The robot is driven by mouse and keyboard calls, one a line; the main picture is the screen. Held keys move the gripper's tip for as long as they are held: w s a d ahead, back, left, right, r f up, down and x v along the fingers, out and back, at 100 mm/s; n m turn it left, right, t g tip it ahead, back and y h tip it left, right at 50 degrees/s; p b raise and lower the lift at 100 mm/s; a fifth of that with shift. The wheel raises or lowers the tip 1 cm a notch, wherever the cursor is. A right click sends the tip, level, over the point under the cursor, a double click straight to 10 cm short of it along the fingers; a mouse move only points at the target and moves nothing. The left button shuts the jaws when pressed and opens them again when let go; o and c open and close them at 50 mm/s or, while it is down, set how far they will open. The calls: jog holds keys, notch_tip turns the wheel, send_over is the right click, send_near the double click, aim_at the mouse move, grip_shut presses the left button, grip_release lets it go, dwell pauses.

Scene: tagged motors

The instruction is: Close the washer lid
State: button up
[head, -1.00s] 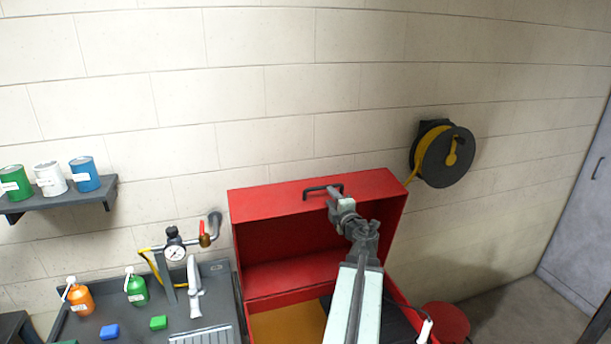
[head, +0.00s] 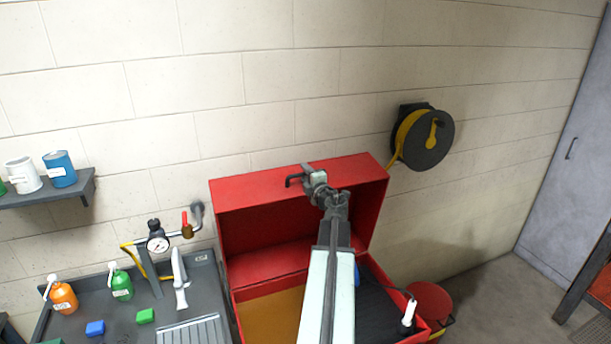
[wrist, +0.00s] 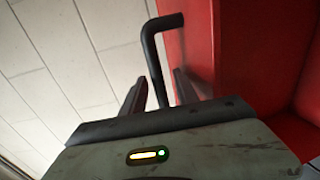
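The red washer lid (head: 245,200) stands raised at the back of the red washer (head: 415,335), whose inside shows below it. A black bar handle (head: 291,181) sits on the lid's front edge. My gripper (head: 307,170) is at the handle, and my arm hides part of the lid and the washer. In the wrist view, the handle (wrist: 151,50) reaches down between the two dark fingers of my gripper (wrist: 160,88). The fingers look apart, with gaps beside the bar. The lid (wrist: 235,60) fills the right side there.
A grey sink bench (head: 85,300) with bottles, small blocks, a tap and a gauge (head: 158,243) stands at the left. A hose reel (head: 425,138) hangs on the wall at the right. A red round stool (head: 428,300) stands beside the washer.

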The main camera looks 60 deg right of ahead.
grip_shut()
dwell(1.3)
